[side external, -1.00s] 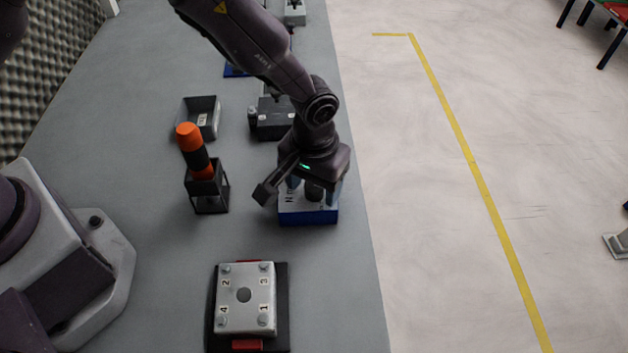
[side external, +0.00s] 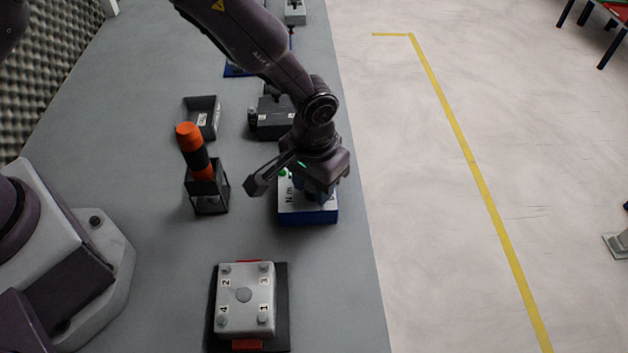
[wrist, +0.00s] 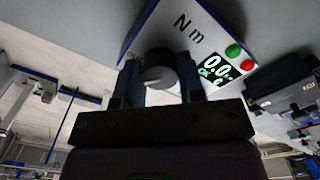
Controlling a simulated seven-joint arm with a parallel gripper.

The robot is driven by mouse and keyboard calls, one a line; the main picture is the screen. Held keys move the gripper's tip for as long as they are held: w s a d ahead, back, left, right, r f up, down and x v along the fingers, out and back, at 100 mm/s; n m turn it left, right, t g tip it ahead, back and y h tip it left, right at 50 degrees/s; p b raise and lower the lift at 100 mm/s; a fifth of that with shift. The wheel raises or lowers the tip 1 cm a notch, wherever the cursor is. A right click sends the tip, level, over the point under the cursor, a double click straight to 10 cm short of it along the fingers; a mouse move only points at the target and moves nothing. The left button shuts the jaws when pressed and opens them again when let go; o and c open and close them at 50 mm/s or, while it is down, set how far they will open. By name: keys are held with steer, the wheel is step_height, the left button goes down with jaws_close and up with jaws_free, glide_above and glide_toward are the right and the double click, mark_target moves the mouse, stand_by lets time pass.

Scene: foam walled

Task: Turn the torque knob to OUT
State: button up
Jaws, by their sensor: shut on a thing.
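The torque box (side external: 308,217) has a white top and a blue base. It stands near the right edge of the bench, below my gripper (side external: 318,190). In the wrist view the box top (wrist: 172,22) carries the label "N m", a red and a green button, and a lit display (wrist: 212,68) showing "0.0" and "OK", partly cut by the finger. The round grey torque knob (wrist: 158,70) sits between my two fingers, which are shut on its sides. A light mark shows on its top. In the side view my gripper hides the knob.
An orange-and-black tool (side external: 194,150) stands in a dark holder (side external: 208,198) to the left. A plate with numbered bolts (side external: 245,297) lies in front. A grey tray (side external: 202,118) and a dark grey device (side external: 270,122) are behind. Bare bench lies between them.

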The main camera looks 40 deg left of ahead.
steer(key=m, duration=0.6)
steer(key=shift+m, duration=0.4)
stand_by(0.4)
steer(key=o, duration=0.9)
steer(key=shift+r, duration=0.1)
step_height(320, 180, up, 13)
steer(key=shift+f, duration=0.1)
